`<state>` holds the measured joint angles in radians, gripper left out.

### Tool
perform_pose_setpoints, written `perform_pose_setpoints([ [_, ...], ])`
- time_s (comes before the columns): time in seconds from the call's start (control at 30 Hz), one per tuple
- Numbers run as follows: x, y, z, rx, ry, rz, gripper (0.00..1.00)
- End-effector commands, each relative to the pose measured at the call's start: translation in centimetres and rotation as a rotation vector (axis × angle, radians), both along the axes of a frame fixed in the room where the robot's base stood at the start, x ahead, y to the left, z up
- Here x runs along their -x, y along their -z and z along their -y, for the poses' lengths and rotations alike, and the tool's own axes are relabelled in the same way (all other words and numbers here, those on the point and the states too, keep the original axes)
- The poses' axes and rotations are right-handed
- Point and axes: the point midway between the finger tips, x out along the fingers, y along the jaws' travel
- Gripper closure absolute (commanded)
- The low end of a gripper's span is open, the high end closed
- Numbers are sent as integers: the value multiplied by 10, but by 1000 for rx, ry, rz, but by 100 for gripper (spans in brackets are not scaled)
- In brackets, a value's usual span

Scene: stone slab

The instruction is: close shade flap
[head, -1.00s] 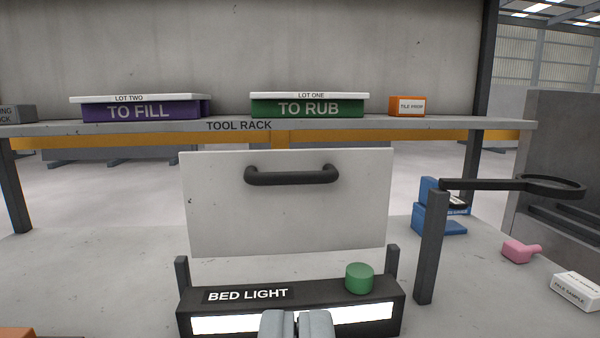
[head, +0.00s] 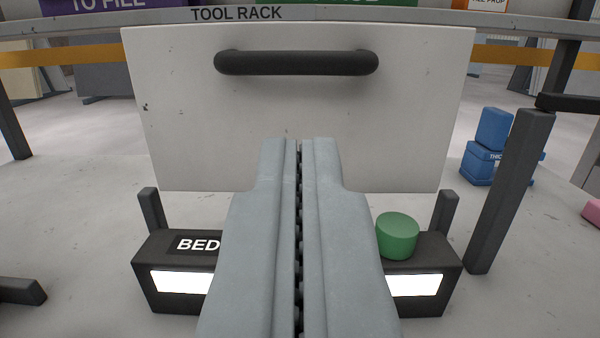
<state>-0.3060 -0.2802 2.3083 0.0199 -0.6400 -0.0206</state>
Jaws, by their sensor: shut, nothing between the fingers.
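The shade flap is a pale grey panel (head: 300,115) standing raised behind the bed light, with a black bar handle (head: 297,63) near its top edge. The bed light (head: 150,262) is a black box with a lit white strip on its front, partly hidden behind my gripper. A green knob or cylinder (head: 397,236) sits on its top at the right. My gripper (head: 299,142) is shut and empty, pointing at the panel below the handle. Its tips overlap the panel's lower part in the picture; I cannot tell whether they touch it.
A dark post (head: 508,190) stands right of the panel, with a dark arm at its top. Blue blocks (head: 485,165) sit behind it, and a pink object (head: 592,212) is at the right edge. The tool rack (head: 420,17) with bins runs across the back.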

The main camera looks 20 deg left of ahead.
Motion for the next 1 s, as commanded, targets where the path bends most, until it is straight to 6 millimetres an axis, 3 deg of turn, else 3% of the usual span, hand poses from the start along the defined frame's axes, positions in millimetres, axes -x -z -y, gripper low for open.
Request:
perform_pose_setpoints([
  [0.5,-73,-13,-22,0,0,-1,100],
  [0.7,-88,-17,-27,0,0,0,100],
  [1.0,-92,-18,-28,0,0,0,100],
])
